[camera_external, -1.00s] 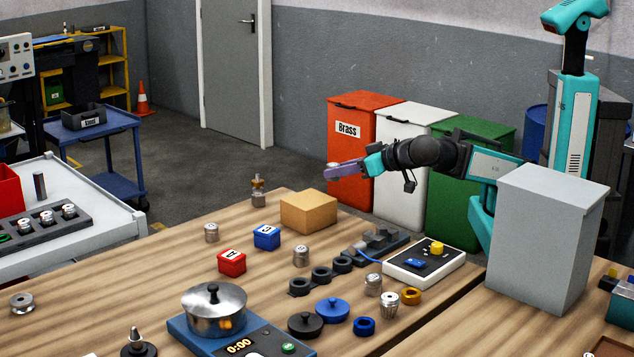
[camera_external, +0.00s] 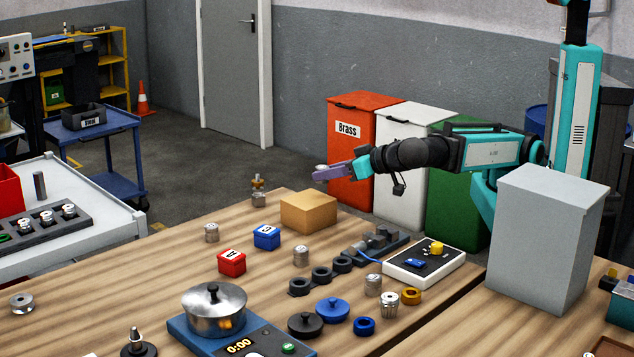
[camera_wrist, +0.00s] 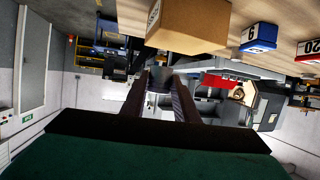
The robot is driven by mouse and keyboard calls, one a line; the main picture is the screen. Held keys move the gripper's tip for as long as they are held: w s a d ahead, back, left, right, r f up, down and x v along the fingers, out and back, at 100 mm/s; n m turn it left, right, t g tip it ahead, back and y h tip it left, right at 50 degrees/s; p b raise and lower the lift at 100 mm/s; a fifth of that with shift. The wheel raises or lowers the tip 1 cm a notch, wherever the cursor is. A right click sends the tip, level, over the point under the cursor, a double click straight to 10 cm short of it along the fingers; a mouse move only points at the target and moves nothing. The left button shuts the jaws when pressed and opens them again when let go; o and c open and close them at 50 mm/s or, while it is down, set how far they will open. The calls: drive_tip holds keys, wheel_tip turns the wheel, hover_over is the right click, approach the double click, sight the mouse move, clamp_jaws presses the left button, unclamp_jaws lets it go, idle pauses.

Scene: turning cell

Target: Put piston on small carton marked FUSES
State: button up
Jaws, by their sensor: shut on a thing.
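The small carton (camera_external: 308,212) is a plain tan box on the far edge of the wooden table. In the wrist view the carton (camera_wrist: 190,28) appears upside down at the top, with dark lettering at its left end too small to read. My gripper (camera_external: 322,173) is up beyond the carton, in front of the orange Brass bin, and apart from the carton. In the wrist view my gripper (camera_wrist: 160,85) is shut on a small grey metal part, which looks like the piston (camera_wrist: 160,80). The fingers partly hide it.
A red block (camera_external: 232,262) and a blue block (camera_external: 266,237) sit left of the carton. Metal cylinders, black rings and a control box (camera_external: 424,262) lie nearer and right. A grey cabinet (camera_external: 546,240) stands beside my arm.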

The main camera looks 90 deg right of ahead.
sight(315, 200)
drive_tip(key=shift+w+a+p, duration=0.1)
drive_tip(key=shift+w+p, duration=0.35)
drive_tip(key=shift+p, duration=2.2)
drive_tip(key=shift+w+a+f+p, duration=0.15)
drive_tip(key=shift+w+a+p, duration=0.1)
drive_tip(key=shift+w, duration=0.4)
drive_tip(key=shift+w+a+f+p, duration=0.1)
drive_tip(key=shift+w+a, duration=0.15)
drive_tip(key=shift+w, duration=0.35)
drive_tip(key=shift+f, duration=0.1)
drive_tip(key=shift+f+p, duration=0.75)
drive_tip(key=shift+f, duration=0.9)
drive_tip(key=shift+f+b, duration=0.2)
drive_tip(key=shift+b, duration=0.1)
drive_tip(key=o, duration=1.1)
